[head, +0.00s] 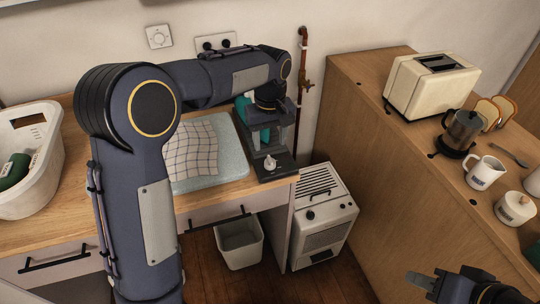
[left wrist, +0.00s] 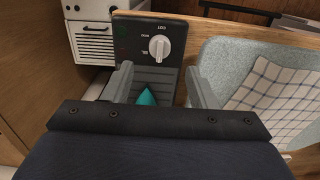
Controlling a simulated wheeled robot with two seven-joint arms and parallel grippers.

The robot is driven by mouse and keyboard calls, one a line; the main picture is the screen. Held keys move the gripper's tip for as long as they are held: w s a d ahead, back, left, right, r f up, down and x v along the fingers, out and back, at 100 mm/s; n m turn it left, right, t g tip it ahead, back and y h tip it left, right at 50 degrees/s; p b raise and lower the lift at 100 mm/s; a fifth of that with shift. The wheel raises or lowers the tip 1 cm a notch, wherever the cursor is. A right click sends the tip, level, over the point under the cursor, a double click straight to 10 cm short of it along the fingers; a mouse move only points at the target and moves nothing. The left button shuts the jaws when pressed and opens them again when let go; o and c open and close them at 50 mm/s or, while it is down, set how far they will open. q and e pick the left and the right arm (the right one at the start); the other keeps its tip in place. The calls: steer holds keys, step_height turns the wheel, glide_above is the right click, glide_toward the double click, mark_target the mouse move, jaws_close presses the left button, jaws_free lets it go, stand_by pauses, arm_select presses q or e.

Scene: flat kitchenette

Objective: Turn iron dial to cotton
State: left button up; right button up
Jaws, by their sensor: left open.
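The iron's white dial (left wrist: 159,47) sits on a dark panel (left wrist: 140,28) with small labels around it; I cannot read them or its setting for certain. In the head view the dial (head: 270,162) shows at the front of the dark iron base (head: 285,166). The teal iron (head: 250,110) stands behind it, partly hidden by my arm; a teal tip (left wrist: 147,97) shows in the left wrist view. My left gripper (left wrist: 160,76) is open and empty, its fingers apart just short of the dial, not touching it. My right gripper (head: 420,281) is low at the right; its jaw opening is unclear.
A pale blue pad (head: 233,160) with a checked cloth (head: 190,150) lies beside the iron base. A white basket (head: 40,170) stands at the left. A heater (head: 322,215) stands below the counter's end. The right-hand counter holds a toaster (head: 425,85) and a pot (head: 460,130).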

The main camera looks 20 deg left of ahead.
mark_target(270, 158)
arm_select(q)
step_height(270, 158, down, 8)
steer(key=shift+r, duration=0.2)
steer(key=c, duration=1)
steer(key=shift+o, duration=0.2)
